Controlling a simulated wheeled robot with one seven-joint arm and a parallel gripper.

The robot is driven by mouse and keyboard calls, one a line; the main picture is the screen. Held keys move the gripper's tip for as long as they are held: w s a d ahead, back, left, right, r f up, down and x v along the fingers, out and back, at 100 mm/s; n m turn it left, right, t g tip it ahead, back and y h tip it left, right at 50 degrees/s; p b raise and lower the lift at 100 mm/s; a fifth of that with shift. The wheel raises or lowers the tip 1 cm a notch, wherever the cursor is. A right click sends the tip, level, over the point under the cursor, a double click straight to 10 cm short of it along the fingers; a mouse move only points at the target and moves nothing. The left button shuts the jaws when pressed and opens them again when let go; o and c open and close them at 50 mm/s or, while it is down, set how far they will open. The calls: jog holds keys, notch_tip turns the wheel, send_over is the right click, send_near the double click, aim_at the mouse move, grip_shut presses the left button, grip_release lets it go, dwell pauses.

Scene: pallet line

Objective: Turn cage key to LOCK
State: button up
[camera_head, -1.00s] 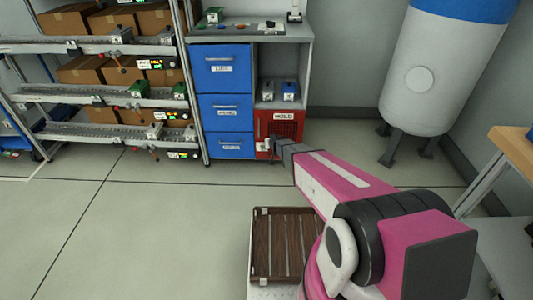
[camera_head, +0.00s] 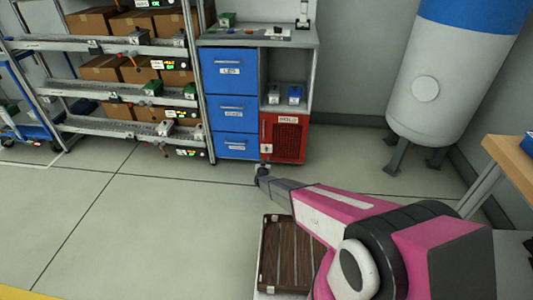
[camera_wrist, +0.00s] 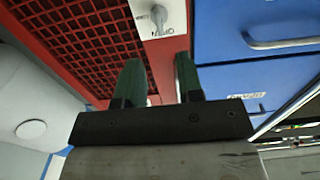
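The red cage (camera_head: 290,140) with a mesh door and a "HOLD" label sits at the bottom right of the cabinet. A pale plate (camera_head: 266,149) is on its lower left front. In the wrist view, the cage mesh (camera_wrist: 80,35) fills the upper left, and the pale plate (camera_wrist: 166,58) carries a grey key or knob (camera_wrist: 160,17) at the top edge, partly cut off. Small lettering on the plate is not readable. My gripper (camera_wrist: 160,78) has two green fingers apart with nothing between them, short of the plate and clear of the key. It also shows in the head view (camera_head: 262,172).
Blue drawers (camera_head: 232,77) stand left of the cage. A rack of boxes (camera_head: 130,75) is farther left. A white tank (camera_head: 450,80) stands at right, with a wooden table (camera_head: 512,155) nearer. A brown slatted crate (camera_head: 285,255) lies below my arm. Open floor is at left.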

aim_at(267, 149)
jog(key=w, duration=0.9)
jog(key=shift+w+d, duration=0.2)
grip_shut()
